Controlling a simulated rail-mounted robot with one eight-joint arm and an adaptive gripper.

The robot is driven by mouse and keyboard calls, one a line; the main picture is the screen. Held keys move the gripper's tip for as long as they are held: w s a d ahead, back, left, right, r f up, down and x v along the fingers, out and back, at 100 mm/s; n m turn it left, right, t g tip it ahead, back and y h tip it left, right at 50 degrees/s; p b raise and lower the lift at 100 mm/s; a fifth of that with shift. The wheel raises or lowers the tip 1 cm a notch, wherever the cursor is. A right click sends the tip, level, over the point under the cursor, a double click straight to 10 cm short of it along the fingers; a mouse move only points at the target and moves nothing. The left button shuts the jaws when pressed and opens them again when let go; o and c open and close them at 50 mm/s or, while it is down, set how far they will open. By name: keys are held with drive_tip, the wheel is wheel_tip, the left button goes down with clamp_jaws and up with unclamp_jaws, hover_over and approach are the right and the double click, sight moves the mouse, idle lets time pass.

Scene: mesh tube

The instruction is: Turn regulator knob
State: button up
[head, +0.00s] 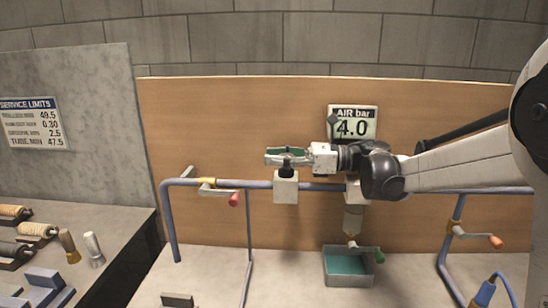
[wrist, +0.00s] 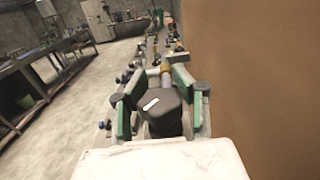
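The regulator knob (head: 286,170) is a dark knob on top of a pale block (head: 286,188) on the blue pipe. In the wrist view the knob (wrist: 162,112) is dark and faceted with a white mark on top. My gripper (head: 286,155) reaches in from the right at the knob's height or just above. In the wrist view its green-padded fingers (wrist: 157,100) stand apart on either side of the knob, with what look like narrow gaps. Whether a pad touches it is hard to tell. The AIR bar display (head: 354,126) reads 4.0.
A red-handled valve (head: 234,199) is on the pipe left of the block. A grey tray with teal inside (head: 347,280) stands below right. An orange-handled valve (head: 495,242) is at right. A brown panel (head: 210,130) stands close behind. A bench with rollers (head: 38,231) is at left.

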drive_tip(key=shift+o, duration=1.3)
drive_tip(key=shift+a, duration=0.15)
drive_tip(key=d, duration=1.2)
drive_tip(key=shift+s, duration=0.2)
